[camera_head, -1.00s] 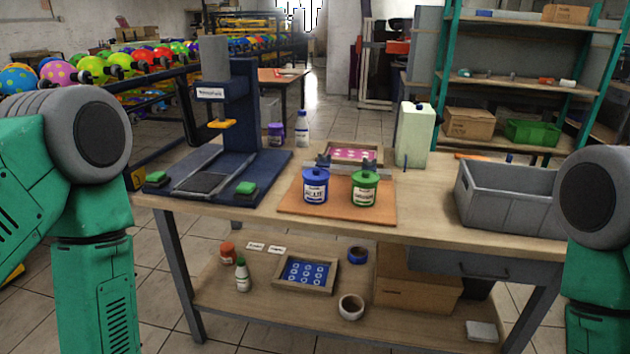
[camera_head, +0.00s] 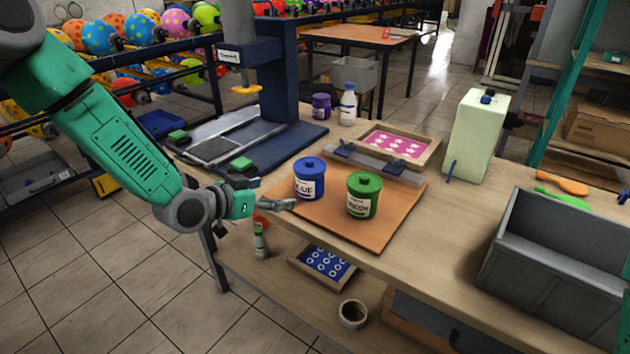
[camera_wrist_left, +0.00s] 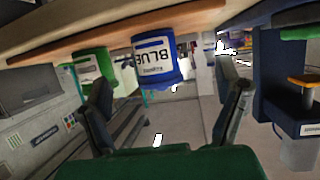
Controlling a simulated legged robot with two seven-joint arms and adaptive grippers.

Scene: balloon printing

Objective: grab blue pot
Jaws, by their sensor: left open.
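The blue pot (camera_head: 309,179) has a blue lid and a white label. It stands upright on an orange board (camera_head: 385,232) on the workbench, to the left of a green pot (camera_head: 363,195). My left gripper (camera_head: 284,204) is at the front left of the board, close to the blue pot and not touching it. In the left wrist view, which is upside down, the blue pot (camera_wrist_left: 156,60) shows beyond and between the two spread fingers (camera_wrist_left: 165,112), which are empty. My right gripper is not in view.
A blue printing press (camera_head: 270,80) stands at the left of the bench. A pink-printed frame (camera_head: 398,146) lies behind the pots, and a pale green canister (camera_head: 475,135) stands behind right. A grey bin (camera_head: 560,265) is at the right. The lower shelf holds several small items.

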